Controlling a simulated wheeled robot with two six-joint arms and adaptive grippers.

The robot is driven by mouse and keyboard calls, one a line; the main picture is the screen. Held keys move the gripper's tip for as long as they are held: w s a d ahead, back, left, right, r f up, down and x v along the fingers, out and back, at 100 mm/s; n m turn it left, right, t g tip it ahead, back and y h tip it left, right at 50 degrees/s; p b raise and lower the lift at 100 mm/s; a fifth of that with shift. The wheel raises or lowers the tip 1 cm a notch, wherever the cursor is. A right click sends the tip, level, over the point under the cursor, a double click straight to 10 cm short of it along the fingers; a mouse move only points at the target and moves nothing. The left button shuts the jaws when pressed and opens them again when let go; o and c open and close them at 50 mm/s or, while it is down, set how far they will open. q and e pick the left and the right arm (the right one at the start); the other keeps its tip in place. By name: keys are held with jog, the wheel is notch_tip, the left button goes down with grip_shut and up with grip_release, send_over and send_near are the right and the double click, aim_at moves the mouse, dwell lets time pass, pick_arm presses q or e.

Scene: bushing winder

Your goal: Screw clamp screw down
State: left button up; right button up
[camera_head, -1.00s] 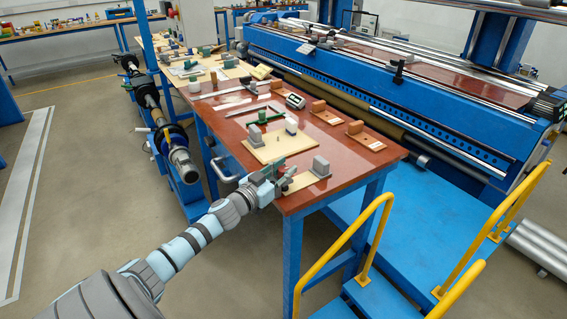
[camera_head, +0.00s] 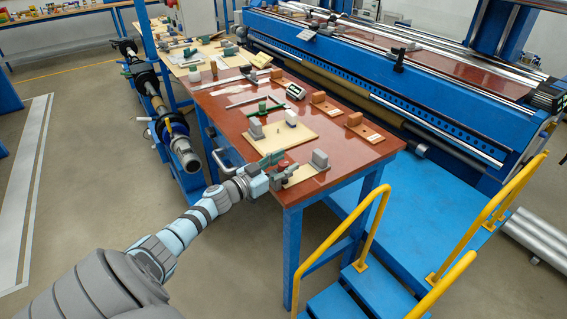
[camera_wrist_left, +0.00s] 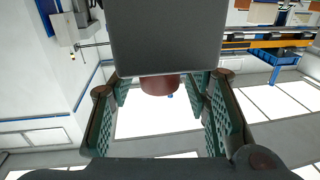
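My left gripper (camera_head: 280,170) is at the table's near-left corner, with its green-padded fingers spread. A small red part shows between them in the head view. In the left wrist view, the open fingers (camera_wrist_left: 160,90) stand on either side of a reddish-brown round knob (camera_wrist_left: 160,84), with a visible gap on each side. The knob, which may be the clamp screw, sits below a large dark grey block (camera_wrist_left: 165,40). In the head view, a grey block (camera_head: 320,160) stands on a small wooden plate (camera_head: 305,175) beside the gripper. My right gripper is not in view.
The blue winder stands behind. Yellow rails (camera_head: 372,215) and blue steps are at the right. A roller stand (camera_head: 185,155) is at the left.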

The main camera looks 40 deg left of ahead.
pick_arm(q)
jog(key=s+a, duration=0.1)
jog(key=s, duration=1.1)
jog(key=shift+a, duration=0.4)
